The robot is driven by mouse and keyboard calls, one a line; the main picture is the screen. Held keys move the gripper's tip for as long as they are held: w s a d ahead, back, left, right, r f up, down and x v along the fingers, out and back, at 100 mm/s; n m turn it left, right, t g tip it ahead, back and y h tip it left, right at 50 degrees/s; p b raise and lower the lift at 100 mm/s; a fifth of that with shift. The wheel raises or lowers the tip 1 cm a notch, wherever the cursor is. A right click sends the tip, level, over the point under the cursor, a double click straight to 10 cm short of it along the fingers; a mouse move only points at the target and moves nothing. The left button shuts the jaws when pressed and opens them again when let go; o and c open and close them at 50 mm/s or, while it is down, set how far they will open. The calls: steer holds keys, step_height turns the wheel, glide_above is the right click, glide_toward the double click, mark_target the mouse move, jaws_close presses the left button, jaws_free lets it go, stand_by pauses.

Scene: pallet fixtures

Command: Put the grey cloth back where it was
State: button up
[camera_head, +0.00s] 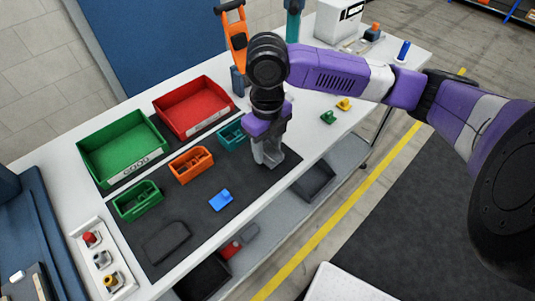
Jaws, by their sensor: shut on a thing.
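My gripper (268,158) points down over the right part of the dark mat (233,211) on the white workbench, right of the teal bin. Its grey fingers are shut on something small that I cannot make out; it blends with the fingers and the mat. A dark grey, flat, rounded piece (167,242) lies on the mat at the front left, apart from my gripper. It may be the grey cloth, but its material is too unclear to tell.
Green (125,149) and red (196,108) trays stand at the back. Small green (138,201), orange (191,165) and teal (231,136) bins stand before them. A blue part (220,201) lies mid-mat. A white button panel (102,258) is at left. Yellow (344,105) and green (328,117) parts lie right.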

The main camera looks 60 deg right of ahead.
mark_target(268, 150)
steer(key=shift+f, duration=1.75)
steer(key=shift+f, duration=0.15)
steer(key=o, duration=1.3)
